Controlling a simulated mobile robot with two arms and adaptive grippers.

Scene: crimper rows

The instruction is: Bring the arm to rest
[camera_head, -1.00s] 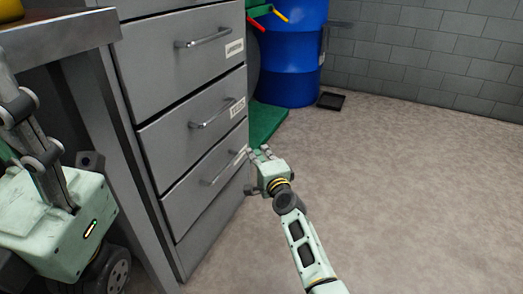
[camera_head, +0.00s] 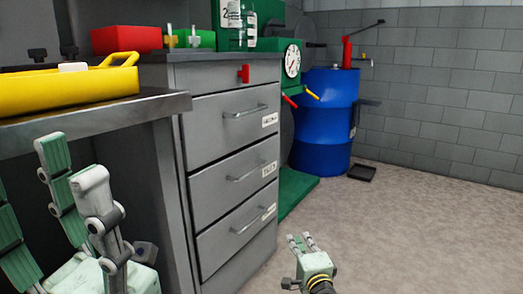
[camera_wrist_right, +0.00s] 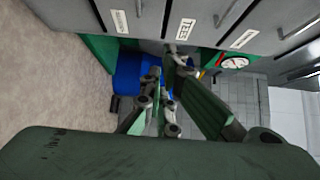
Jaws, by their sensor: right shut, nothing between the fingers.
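My right gripper (camera_head: 301,240) is at the bottom of the head view, in front of the lower right part of the grey drawer cabinet. Its fingers are close together and hold nothing. In the right wrist view its fingers (camera_wrist_right: 168,85) point away from the camera toward the cabinet and the blue barrel. My left gripper (camera_head: 72,165) is at the lower left of the head view, beside the workbench. Its fingers point up and stand apart, with nothing between them.
The grey drawer cabinet (camera_head: 238,147) has several shut drawers. A yellow tray (camera_head: 70,90) sits on the workbench (camera_head: 100,115). A blue barrel (camera_head: 325,120) stands behind, with a black pan (camera_head: 362,172) beside it. The floor (camera_head: 430,220) at right is clear.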

